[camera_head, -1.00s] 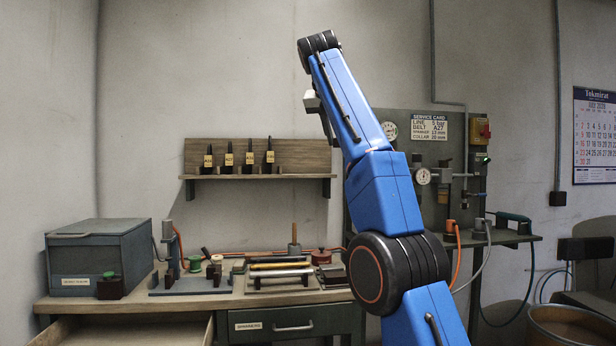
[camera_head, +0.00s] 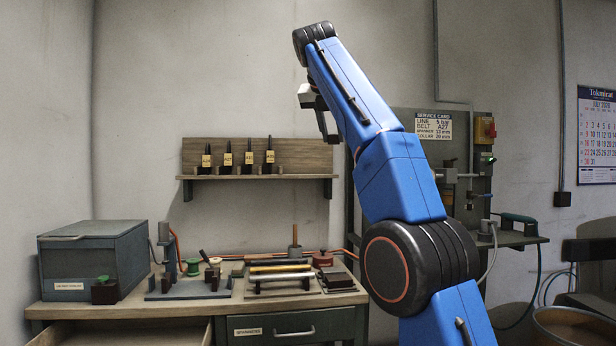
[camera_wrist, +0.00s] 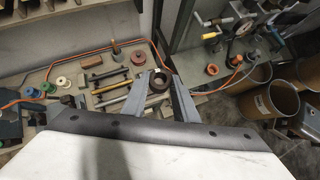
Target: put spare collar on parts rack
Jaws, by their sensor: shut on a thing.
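My gripper (camera_wrist: 160,76) is shut on a dark round collar (camera_wrist: 157,87), which sits between its two grey fingertips in the wrist view. In the head view my gripper (camera_head: 327,128) hangs from the raised end of my blue arm, in front of the wall; the collar cannot be made out there. A wooden wall shelf (camera_head: 258,177) carries several dark upright pieces with yellow labels. A low stand with rods (camera_head: 280,278) lies on the bench. I cannot tell for certain which of these is the parts rack.
The bench (camera_head: 130,309) holds a grey box (camera_head: 92,258) at left and a fixture with spools (camera_head: 190,285). An orange-brown ring (camera_wrist: 212,69) lies to the right of my gripper in the wrist view. A gauge panel and bins (camera_wrist: 272,101) stand at right.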

